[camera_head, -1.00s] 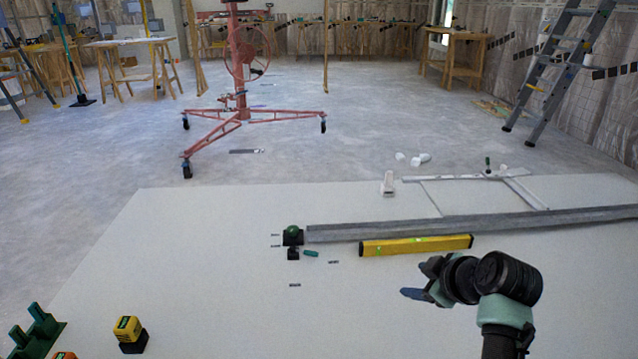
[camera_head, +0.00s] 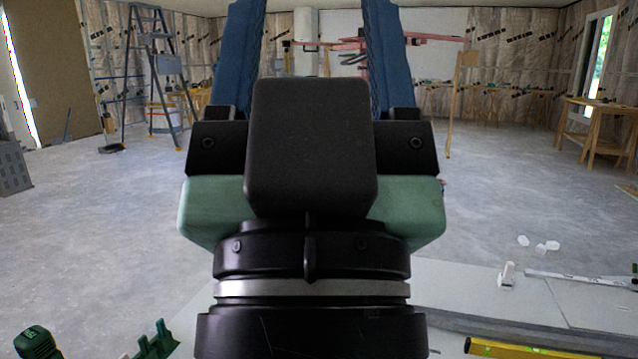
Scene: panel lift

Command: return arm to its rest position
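My gripper (camera_head: 312,30) fills the middle of the head view, close to the camera and pointing up. Its two blue fingers stand wide apart with nothing visible between them. The fingertips run out of the top of the picture. The black and pale green gripper body and the black wrist below it hide the middle of the room and much of the panel.
A red lift (camera_head: 440,40) is partly hidden behind my gripper. A stepladder (camera_head: 130,60) stands back left.

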